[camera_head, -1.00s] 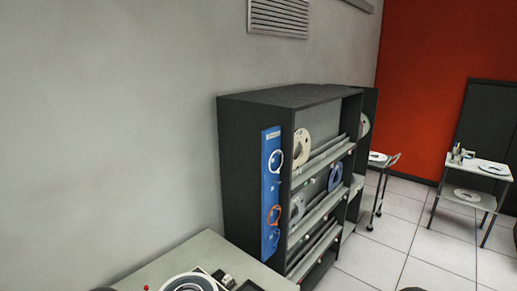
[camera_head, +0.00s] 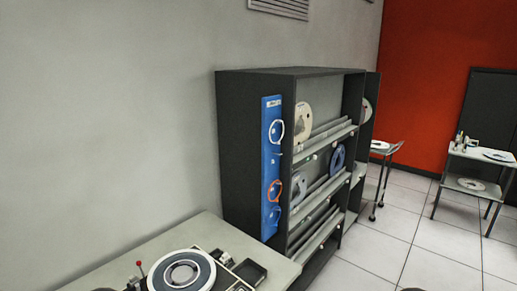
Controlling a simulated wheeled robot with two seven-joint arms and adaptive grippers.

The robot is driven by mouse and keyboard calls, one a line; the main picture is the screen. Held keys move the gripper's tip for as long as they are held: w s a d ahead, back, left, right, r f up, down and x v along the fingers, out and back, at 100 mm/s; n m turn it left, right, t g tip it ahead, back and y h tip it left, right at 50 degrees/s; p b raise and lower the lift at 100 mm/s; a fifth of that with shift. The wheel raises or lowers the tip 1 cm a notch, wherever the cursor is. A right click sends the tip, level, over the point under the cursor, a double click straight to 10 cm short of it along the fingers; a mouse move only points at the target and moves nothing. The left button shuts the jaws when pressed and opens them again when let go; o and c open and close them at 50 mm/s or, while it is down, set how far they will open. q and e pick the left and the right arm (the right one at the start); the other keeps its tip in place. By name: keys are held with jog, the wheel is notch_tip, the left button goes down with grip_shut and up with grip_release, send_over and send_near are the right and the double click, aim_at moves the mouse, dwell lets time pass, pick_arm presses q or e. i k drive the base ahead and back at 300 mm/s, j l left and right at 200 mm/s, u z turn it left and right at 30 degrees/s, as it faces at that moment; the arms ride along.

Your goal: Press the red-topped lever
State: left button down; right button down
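A lever with a small red ball top (camera_head: 139,264) stands on the table (camera_head: 205,229) at the bottom left of the head view. It is just left of a round grey reel (camera_head: 181,272) on a deck. The lever leans slightly and its lower part meets a dark piece at the picture's bottom edge. Small dark shapes show at the bottom edge, but I cannot make out either gripper.
A black open tray (camera_head: 250,271) lies right of the reel. Behind the table stands a dark shelf unit (camera_head: 243,160) with reels and a blue side panel (camera_head: 271,165). Tiled floor (camera_head: 400,230) is open to the right, with a small cart (camera_head: 479,157) farther back.

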aim_at(138, 263)
jog(key=i+l+u, duration=0.3)
jog(key=i+l, duration=0.15)
jog(key=l, duration=0.15)
jog(key=i+l+u, duration=0.1)
jog(key=l, duration=0.25)
jog(key=i+l+u, duration=0.3)
jog(key=l, duration=0.45)
jog(key=i, duration=0.1)
